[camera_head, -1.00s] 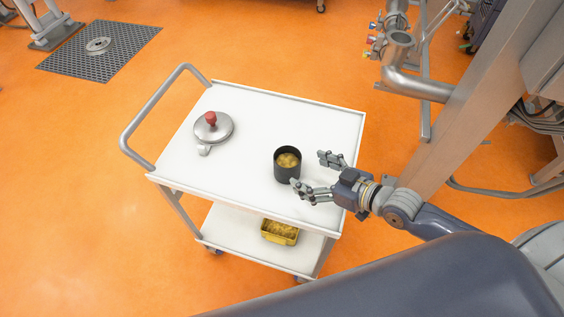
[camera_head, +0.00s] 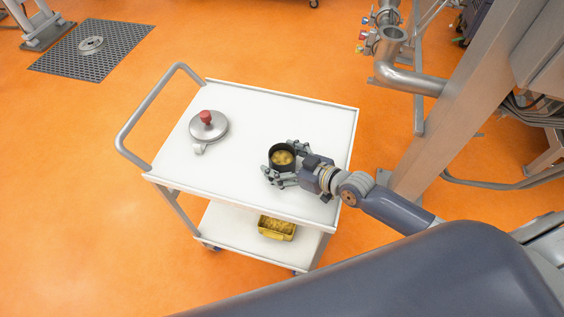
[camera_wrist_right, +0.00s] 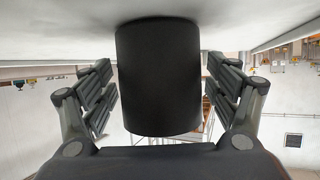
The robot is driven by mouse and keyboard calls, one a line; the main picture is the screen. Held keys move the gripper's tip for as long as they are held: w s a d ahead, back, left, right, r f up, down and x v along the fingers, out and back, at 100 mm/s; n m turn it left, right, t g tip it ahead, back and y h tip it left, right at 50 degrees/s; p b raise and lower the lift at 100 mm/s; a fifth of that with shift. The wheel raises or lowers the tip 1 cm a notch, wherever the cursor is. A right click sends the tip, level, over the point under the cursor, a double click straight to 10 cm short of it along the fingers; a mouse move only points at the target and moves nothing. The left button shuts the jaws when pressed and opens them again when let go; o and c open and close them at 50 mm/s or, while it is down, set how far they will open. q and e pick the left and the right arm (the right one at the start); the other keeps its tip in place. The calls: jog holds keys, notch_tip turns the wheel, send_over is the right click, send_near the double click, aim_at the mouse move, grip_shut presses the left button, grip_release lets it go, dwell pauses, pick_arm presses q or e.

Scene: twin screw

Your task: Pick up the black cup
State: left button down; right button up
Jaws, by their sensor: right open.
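The black cup (camera_head: 281,164) stands upright on the cart's white top, with yellowish-brown contents (camera_head: 283,157) inside. My right gripper (camera_head: 282,162) is open, with one finger on each side of the cup. In the right wrist view the cup (camera_wrist_right: 159,80) fills the middle between the spread fingers of the right gripper (camera_wrist_right: 160,92). A gap shows on both sides, so the fingers look apart from the cup wall. The cup's lower front side is partly hidden by a finger in the head view. My left gripper is not in view.
The white cart (camera_head: 246,105) has a raised rim and a metal handle (camera_head: 132,125) at left. A silver lid with a red knob (camera_head: 208,126) lies left of the cup. A yellow container (camera_head: 277,228) sits on the lower shelf. A steel pipe (camera_head: 405,76) stands right of the cart.

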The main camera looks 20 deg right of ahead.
jog(key=c, duration=1.3)
jog(key=shift+o, duration=0.2)
jog(key=shift+r, duration=0.1)
